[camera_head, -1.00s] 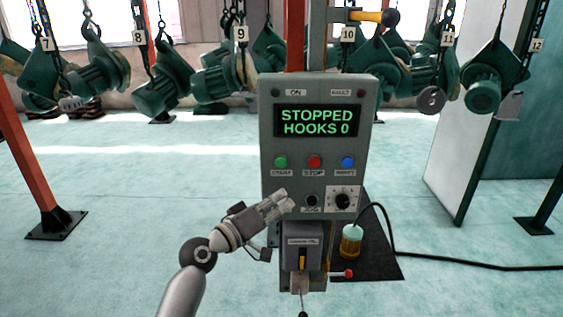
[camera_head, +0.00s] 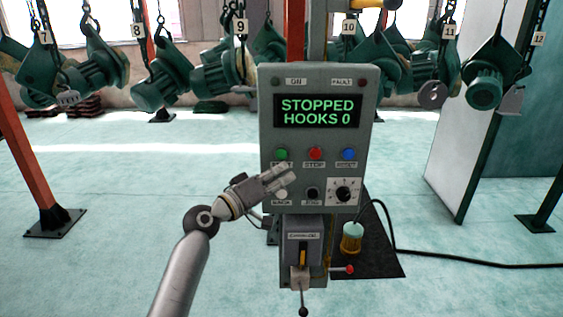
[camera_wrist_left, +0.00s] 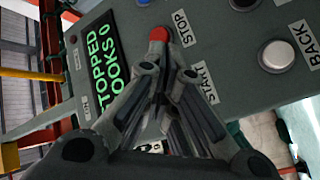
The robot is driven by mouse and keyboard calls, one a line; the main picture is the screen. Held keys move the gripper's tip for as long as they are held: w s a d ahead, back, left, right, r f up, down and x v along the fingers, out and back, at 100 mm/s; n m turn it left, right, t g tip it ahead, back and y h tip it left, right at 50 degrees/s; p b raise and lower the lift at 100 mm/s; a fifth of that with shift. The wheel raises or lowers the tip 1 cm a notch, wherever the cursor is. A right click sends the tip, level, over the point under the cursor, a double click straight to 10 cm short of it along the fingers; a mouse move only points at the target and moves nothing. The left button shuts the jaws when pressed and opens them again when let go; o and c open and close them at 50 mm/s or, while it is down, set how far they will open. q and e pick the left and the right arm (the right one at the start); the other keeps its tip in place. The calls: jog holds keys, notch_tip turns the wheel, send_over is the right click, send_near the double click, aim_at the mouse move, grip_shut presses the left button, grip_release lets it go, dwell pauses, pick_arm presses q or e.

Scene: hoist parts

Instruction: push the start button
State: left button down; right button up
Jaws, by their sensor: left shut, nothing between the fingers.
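The grey control panel (camera_head: 317,190) stands upright in the head view, its display (camera_head: 317,111) reading "STOPPED HOOKS 0". The green start button (camera_head: 281,154) is at the left of the button row, with its label partly covered by my left gripper (camera_head: 287,176). That gripper is shut and empty, its tips just below the green button in the picture; I cannot tell whether they touch the panel. In the left wrist view the shut fingers (camera_wrist_left: 168,74) hide the green button, beside the START label (camera_wrist_left: 205,82). My right gripper is not in view.
The red stop button (camera_head: 315,154) and blue button (camera_head: 348,154) are in the same row. Below are a white BACK button (camera_head: 281,194), a black JOG button (camera_head: 312,192) and a dial (camera_head: 343,192). Green motor units (camera_head: 170,82) hang from numbered hooks behind.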

aim_at(281, 154)
pick_arm(q)
jog(key=shift+w+b, duration=1.45)
jog(key=shift+w, duration=0.45)
jog(key=shift+w+b, duration=0.45)
jog(key=shift+b, duration=0.15)
